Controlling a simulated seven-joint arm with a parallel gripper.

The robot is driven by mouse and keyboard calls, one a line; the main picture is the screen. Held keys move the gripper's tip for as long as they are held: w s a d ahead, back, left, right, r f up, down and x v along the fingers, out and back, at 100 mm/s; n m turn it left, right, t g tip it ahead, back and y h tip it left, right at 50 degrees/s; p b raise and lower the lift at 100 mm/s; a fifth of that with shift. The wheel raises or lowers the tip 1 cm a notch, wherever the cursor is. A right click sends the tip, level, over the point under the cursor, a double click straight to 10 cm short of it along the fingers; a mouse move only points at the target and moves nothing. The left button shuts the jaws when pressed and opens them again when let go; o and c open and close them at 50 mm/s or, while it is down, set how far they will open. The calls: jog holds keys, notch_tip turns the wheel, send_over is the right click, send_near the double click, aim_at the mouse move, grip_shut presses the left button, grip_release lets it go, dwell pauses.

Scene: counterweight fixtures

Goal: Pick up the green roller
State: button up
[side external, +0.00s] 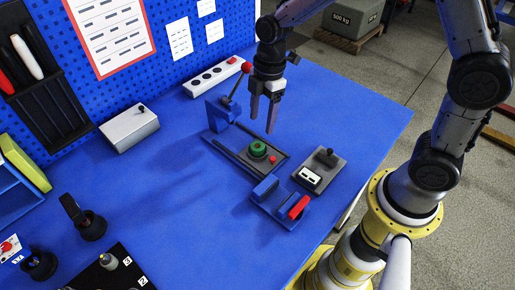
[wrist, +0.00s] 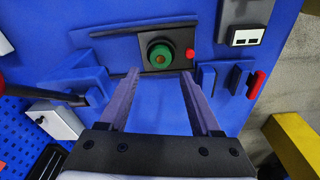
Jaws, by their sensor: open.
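The green roller (side external: 258,149) is a short round piece with a dark centre. It sits upright on the dark plate of a blue-and-black fixture (side external: 225,143) on the blue table. In the wrist view, the green roller (wrist: 160,55) lies just beyond the fingertips, roughly centred between them. My gripper (side external: 262,124) points down, open and empty, above the fixture and apart from the roller. In the wrist view, my gripper (wrist: 160,74) shows both fingers spread. A red button (side external: 272,159) is beside the roller on the same plate.
A lever with a red knob (side external: 246,67) rises at the fixture's back, close to my gripper. A blue block with a red handle (side external: 298,207) and a dark switch box (side external: 321,170) stand to the right.

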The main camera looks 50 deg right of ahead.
aim_at(257, 145)
jog(key=shift+a+f, duration=0.2)
jog(key=shift+f, duration=1.05)
jog(key=shift+a+f, duration=0.25)
jog(key=shift+f, duration=1.05)
jog(key=shift+a+f, duration=0.2)
jog(key=shift+f, duration=1.05)
grip_shut()
